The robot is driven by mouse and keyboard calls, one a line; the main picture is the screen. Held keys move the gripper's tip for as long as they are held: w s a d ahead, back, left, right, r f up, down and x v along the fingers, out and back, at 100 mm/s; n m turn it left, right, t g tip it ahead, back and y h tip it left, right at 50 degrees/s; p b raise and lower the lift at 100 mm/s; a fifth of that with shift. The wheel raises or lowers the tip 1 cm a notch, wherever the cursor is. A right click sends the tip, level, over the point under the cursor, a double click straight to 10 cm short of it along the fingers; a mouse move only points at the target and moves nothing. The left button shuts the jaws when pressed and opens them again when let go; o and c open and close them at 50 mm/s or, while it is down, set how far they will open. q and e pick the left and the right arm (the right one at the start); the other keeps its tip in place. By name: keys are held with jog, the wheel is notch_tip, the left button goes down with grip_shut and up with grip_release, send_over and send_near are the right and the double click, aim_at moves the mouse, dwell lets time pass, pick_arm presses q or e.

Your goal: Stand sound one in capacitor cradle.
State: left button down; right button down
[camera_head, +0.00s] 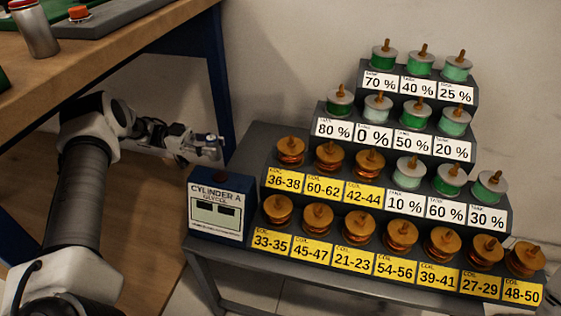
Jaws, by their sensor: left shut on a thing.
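My left gripper (205,148) reaches in from the left and is shut on a small bluish-grey thing. The gripper's fingers hide most of it, so I cannot tell what it is. It is held in the air near the left end of the stepped rack (262,140), above and behind a box labelled CYLINDER A (215,186). I cannot make out a capacitor cradle. My right gripper is not in view.
The stepped rack bears several green-and-grey cylinders marked in percent (419,64) and several copper coils with yellow range labels (317,216). It stands on a dark table (262,272). A red button (78,12) sits on a grey panel on the bench. A blue bench leg (221,85) stands behind my left gripper.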

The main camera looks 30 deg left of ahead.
pick_arm(q)
jog(key=b+x, duration=0.2)
jog(key=x, duration=0.8)
jog(key=shift+w+d+f, duration=0.1)
jog(key=shift+d+f, duration=0.05)
jog(key=shift+d, duration=0.1)
jog(key=b+x, duration=0.2)
jog(key=x, duration=0.1)
jog(key=shift+d+f, duration=0.1)
jog(key=shift+d, duration=0.15)
jog(key=shift+f+b, duration=0.35)
jog(key=shift+b, duration=0.15)
jog(key=shift+a+r, duration=0.15)
jog(key=shift+r, duration=0.05)
jog(key=shift+f, duration=0.1)
jog(key=c, duration=0.8)
grip_release()
jog(key=shift+o, duration=0.2)
